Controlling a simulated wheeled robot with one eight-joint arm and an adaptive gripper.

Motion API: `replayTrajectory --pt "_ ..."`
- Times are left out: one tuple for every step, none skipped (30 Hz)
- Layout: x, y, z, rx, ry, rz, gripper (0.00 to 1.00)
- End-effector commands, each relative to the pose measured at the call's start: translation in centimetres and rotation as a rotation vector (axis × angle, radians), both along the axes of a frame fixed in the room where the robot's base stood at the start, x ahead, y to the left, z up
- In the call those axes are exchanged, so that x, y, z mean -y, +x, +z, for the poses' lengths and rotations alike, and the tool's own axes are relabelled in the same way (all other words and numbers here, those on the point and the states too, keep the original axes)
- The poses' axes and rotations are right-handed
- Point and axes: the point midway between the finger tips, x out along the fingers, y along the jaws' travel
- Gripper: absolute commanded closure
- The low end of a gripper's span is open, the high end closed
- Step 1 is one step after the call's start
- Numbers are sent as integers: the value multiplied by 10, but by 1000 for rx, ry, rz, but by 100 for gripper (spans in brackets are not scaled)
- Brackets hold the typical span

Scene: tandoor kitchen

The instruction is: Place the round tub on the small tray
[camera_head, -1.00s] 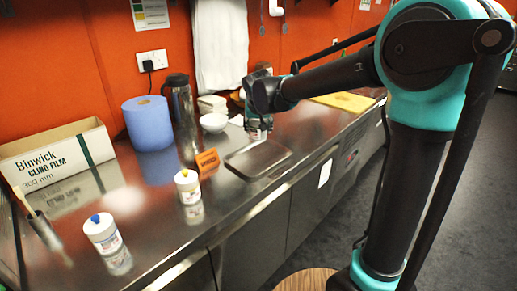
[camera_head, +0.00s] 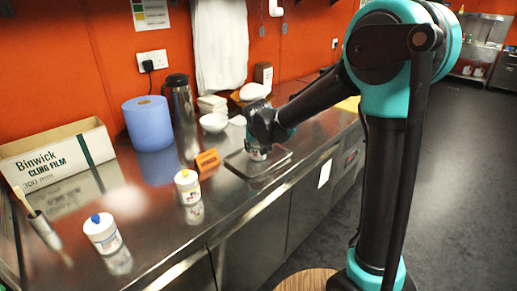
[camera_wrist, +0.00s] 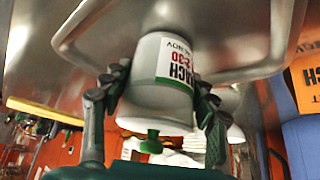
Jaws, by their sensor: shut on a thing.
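The round tub (camera_wrist: 163,65) is white with a printed label, a green band and a green knob on its lid. My gripper (camera_wrist: 160,88) is shut on its sides, one finger on each side. In the head view the tub (camera_head: 257,155) shows just below my gripper (camera_head: 260,146), mostly hidden by it. The small tray (camera_head: 284,156) is a shallow metal tray on the steel counter, and the tub is over its inside. The tray (camera_wrist: 262,66) also shows behind the tub in the wrist view. I cannot tell whether the tub touches the tray floor.
An orange sign (camera_head: 207,161) stands just left of the tray. Two similar white tubs, yellow-knobbed (camera_head: 188,187) and blue-knobbed (camera_head: 103,235), stand further left. The counter's front edge is near.

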Motion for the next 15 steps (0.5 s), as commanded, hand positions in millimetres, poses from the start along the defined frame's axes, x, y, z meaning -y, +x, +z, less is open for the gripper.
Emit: replayTrajectory --pt "0 0 -1 0 0 0 86" --pt "0 0 -2 0 0 0 86" --pt "0 0 -2 0 0 0 38" --pt "0 0 -2 0 0 0 34" --pt "0 0 -2 0 0 0 30" --pt "0 0 -2 0 0 0 25" --pt "0 0 -2 0 0 0 22" --pt "0 0 -2 0 0 0 21" --pt "0 0 -2 0 0 0 21" --pt "0 0 -2 0 0 0 21" --pt "0 0 -2 0 0 0 21" --pt "0 0 -2 0 0 0 21" --pt "0 0 -2 0 0 0 21" --pt "0 0 -2 0 0 0 21" --pt "0 0 -2 0 0 0 21"
